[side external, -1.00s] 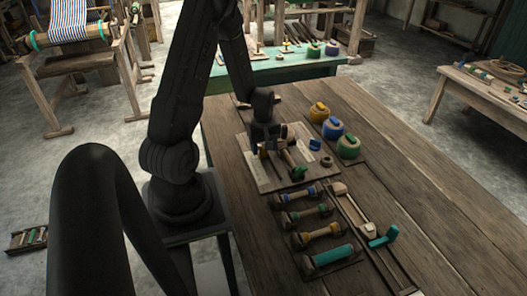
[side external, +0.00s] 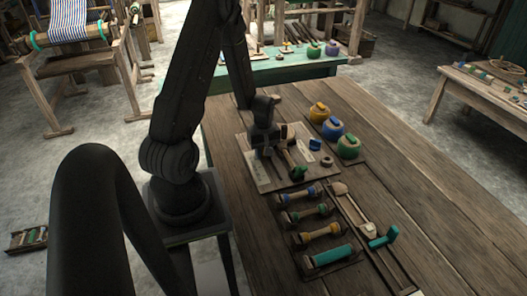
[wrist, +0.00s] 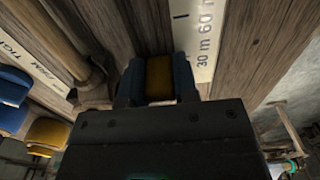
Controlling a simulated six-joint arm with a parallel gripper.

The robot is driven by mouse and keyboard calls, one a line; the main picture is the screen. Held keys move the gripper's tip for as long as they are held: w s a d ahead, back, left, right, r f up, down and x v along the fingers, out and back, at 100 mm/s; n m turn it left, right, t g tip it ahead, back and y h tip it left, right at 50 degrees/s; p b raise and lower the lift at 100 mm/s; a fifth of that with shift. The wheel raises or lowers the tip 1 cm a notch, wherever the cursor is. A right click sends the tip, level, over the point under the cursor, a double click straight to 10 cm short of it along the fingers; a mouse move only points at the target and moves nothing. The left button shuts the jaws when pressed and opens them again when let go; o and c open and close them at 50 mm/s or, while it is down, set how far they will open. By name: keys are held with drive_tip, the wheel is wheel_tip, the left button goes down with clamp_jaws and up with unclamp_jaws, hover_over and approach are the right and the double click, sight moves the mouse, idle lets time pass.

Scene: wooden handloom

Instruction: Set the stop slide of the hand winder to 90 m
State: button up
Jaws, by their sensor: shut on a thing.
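My gripper (wrist: 157,90) is shut on a yellow-brown block, which I take to be the stop slide (wrist: 158,75) of the hand winder, with a blue face on either side of it. A pale scale strip (wrist: 205,35) lies beside it and reads "30 m" and "60 m". The block sits nearest the "30 m" lettering; its exact reading is hidden by my gripper.
Yellow (side external: 318,112), blue (side external: 333,128) and green (side external: 348,147) wound cones stand behind the board. Several bobbins (side external: 320,232) lie in front, beside a long wooden rail with a teal handle (side external: 383,237). The right part of the table (side external: 430,200) is clear.

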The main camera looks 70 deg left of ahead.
sight(272, 175)
clamp_jaws()
drive_tip(key=shift+d, duration=0.1)
drive_tip(key=d, duration=0.8)
drive_tip(key=shift+d, duration=0.15)
drive_tip(key=o, duration=0.8)
unclamp_jaws()
drive_tip(key=shift+o, duration=0.2)
wheel_tip(272, 175, up, 14)
